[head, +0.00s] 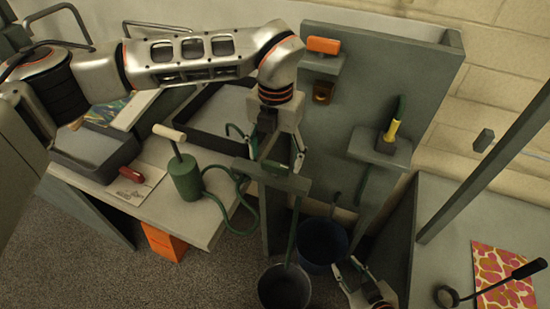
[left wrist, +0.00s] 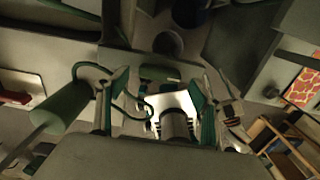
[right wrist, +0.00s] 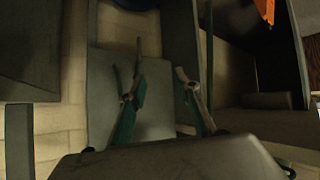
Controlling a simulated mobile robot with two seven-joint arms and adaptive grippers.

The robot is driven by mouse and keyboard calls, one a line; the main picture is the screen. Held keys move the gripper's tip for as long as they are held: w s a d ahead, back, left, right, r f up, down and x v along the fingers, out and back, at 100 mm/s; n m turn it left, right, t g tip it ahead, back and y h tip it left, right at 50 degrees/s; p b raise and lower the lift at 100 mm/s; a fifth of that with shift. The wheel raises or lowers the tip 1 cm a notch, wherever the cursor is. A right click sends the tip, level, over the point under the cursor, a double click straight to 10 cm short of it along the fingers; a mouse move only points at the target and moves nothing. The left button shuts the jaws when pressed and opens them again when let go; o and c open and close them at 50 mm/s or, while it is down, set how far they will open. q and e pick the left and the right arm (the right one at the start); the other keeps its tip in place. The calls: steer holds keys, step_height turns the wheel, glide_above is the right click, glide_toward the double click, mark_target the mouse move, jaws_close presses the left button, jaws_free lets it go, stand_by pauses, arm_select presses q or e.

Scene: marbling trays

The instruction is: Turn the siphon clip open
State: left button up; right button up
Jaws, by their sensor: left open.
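My left gripper (head: 278,160) is open just above a grey ledge (head: 250,172) in the head view. In the left wrist view its two fingers (left wrist: 160,100) stand apart, with a small dark green piece (left wrist: 160,74) beyond them; I cannot tell whether this is the siphon clip. A green hose (head: 238,205) loops from the green hand pump (head: 186,178) towards the ledge. A green tube (head: 293,232) hangs below it into a bucket. My right gripper (head: 353,268) is low beside the buckets, its fingers (right wrist: 160,85) apart and empty in the right wrist view.
A grey bucket (head: 284,289) and a dark blue bucket (head: 321,243) stand below the ledge. Grey trays (head: 95,174) lie on the left table (head: 195,225). A panel (head: 385,85) with small shelves stands behind. A right-hand table (head: 445,225) holds a patterned sheet (head: 512,292).

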arm_select(q)
steer(key=shift+f, duration=1.1)
arm_select(e)
steer(key=shift+w+r, duration=0.45)
steer(key=shift+r, duration=0.25)
arm_select(q)
steer(key=c, duration=1.1)
arm_select(e)
steer(key=shift+s+a+f, duration=0.1)
steer(key=shift+f, duration=0.05)
